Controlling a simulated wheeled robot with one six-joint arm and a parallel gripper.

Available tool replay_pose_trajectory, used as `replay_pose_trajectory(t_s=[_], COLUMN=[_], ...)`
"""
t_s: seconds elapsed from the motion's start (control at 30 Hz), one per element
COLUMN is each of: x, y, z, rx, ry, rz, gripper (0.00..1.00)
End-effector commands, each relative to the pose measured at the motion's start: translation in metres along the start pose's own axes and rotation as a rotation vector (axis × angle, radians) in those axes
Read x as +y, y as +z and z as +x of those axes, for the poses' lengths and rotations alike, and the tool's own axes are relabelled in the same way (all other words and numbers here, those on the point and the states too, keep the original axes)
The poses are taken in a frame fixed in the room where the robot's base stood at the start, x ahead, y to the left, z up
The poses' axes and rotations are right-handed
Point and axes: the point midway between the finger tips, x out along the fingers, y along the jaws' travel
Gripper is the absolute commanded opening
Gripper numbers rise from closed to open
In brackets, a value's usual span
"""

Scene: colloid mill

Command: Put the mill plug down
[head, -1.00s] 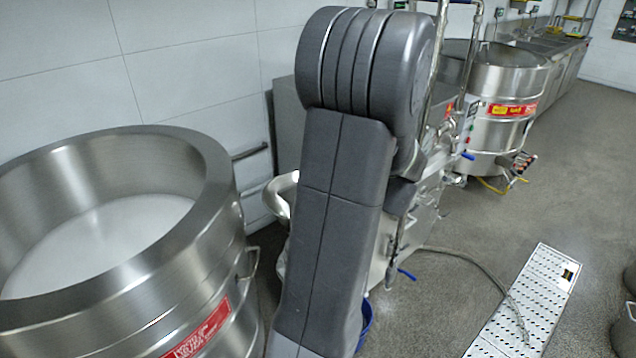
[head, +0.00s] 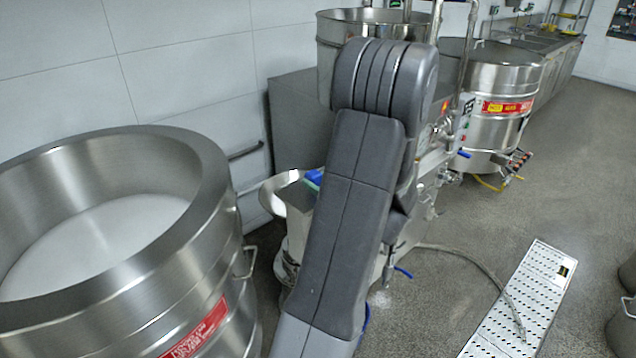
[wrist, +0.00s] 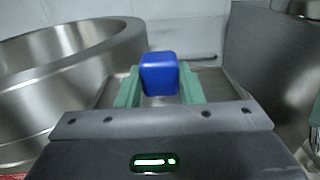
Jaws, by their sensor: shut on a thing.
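The mill plug (wrist: 160,73) is a blue, rounded block held between the green fingers of my gripper (wrist: 160,88) in the wrist view. My gripper is shut on it. In the head view, a small blue and green patch of the plug and fingers (head: 314,179) shows at the left edge of my arm, beside a steel bowl (head: 270,200). My arm hides the rest of the gripper and much of the machine behind. I cannot tell whether the plug touches any surface.
A large steel kettle (head: 215,215) with white contents stands at the left. A grey cabinet (head: 297,125) and a steel vessel (head: 340,30) are behind my arm. Another kettle (head: 500,85) stands farther right. A perforated floor grate (head: 520,305) and hose lie on open floor at the right.

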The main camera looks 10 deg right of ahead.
Motion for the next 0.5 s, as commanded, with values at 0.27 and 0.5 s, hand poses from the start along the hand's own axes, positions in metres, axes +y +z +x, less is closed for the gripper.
replay_pose_trajectory(t_s=[0.27,0.5], x=[0.0,0.0], y=[-0.01,-0.012], z=[0.0,0.0], rx=[0.0,0.0], ry=[0.0,0.0], rz=[0.0,0.0], gripper=[0.0,0.38])
